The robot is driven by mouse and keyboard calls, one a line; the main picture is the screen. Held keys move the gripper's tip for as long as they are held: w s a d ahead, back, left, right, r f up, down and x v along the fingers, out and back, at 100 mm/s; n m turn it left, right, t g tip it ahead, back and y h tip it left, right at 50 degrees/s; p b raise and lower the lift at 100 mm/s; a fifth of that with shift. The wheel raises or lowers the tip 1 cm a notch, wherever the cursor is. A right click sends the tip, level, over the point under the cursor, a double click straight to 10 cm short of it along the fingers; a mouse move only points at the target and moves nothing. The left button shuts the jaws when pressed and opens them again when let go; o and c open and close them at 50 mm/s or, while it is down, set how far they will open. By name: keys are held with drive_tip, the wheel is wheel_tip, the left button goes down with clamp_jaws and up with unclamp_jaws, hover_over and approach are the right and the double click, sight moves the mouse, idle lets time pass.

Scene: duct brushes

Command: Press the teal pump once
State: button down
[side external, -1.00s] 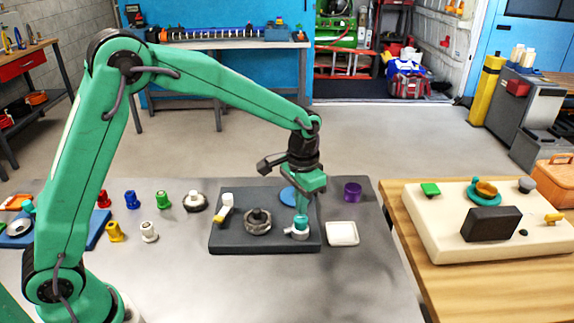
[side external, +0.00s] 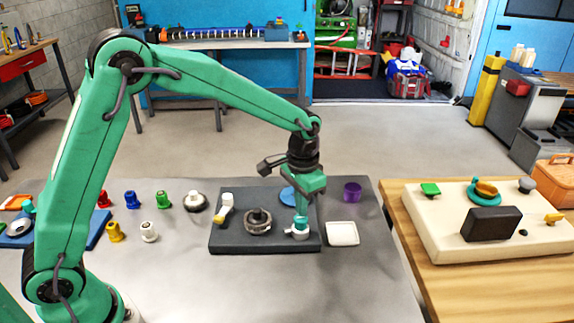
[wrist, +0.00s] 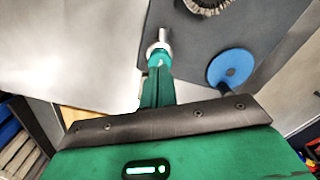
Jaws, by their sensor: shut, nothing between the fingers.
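The teal pump (side external: 300,226) stands near the front right corner of a dark grey board (side external: 232,241), with a pale collar at its base. My gripper (side external: 301,211) points straight down on top of it, shut and empty. The fingertips seem to meet the pump's top, but I cannot tell how far down the top is. In the wrist view my gripper (wrist: 155,78) covers most of the pump, and its pale grey part (wrist: 163,37) shows beyond the fingers.
The board also bears a blue disc (side external: 288,194), a dark ribbed knob (side external: 257,221) and a white-and-yellow lever (side external: 224,208). A white dish (side external: 342,233) and purple cup (side external: 352,192) stand to the right. Several coloured fittings stand to the left.

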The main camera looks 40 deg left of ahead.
drive_tip(key=shift+f, duration=0.65)
drive_tip(key=shift+f, duration=0.65)
drive_tip(key=shift+r, duration=0.95)
drive_tip(key=shift+r, duration=2.9)
